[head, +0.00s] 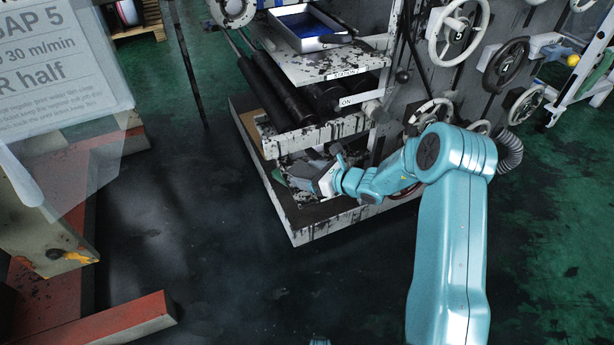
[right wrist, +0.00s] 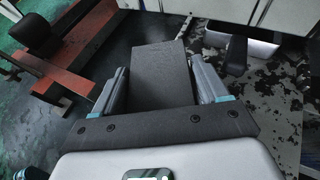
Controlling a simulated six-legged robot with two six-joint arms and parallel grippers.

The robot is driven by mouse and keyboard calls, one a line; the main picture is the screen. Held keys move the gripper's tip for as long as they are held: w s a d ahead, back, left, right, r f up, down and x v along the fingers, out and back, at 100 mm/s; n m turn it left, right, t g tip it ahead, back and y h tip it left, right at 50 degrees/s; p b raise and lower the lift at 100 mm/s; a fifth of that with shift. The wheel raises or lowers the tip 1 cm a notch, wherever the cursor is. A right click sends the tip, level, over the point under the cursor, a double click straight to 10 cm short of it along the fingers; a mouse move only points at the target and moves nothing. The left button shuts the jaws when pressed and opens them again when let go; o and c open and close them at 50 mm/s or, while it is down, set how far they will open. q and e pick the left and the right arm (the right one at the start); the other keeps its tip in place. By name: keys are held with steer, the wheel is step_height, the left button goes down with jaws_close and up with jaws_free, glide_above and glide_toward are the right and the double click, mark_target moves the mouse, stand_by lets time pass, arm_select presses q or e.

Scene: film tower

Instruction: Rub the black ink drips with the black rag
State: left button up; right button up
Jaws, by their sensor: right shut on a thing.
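My right gripper (head: 320,181) reaches in from the right, low at the printing machine's front, above its pale base ledge. In the right wrist view its two fingers are shut on the black rag (right wrist: 160,75), a dark grey folded block. In the head view I cannot clearly make out the rag at the gripper. Black ink drips (head: 335,216) run down the ledge's pale front edge, and more streak the white beam (head: 322,134) above. Black splatter (right wrist: 266,88) covers the pale surface right of the gripper in the right wrist view. My left gripper is not in view.
Dark rollers (head: 277,88) and a shelf with a blue-lined tray (head: 306,26) stand above the gripper. Handwheels (head: 458,32) line the machine's right side. A red frame (head: 125,325) and a translucent sign (head: 60,90) are at left. Dark floor between is clear.

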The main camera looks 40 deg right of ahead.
steer(key=shift+a+r+p, duration=0.1)
steer(key=shift+r+p, duration=0.6)
steer(key=shift+r, duration=0.6)
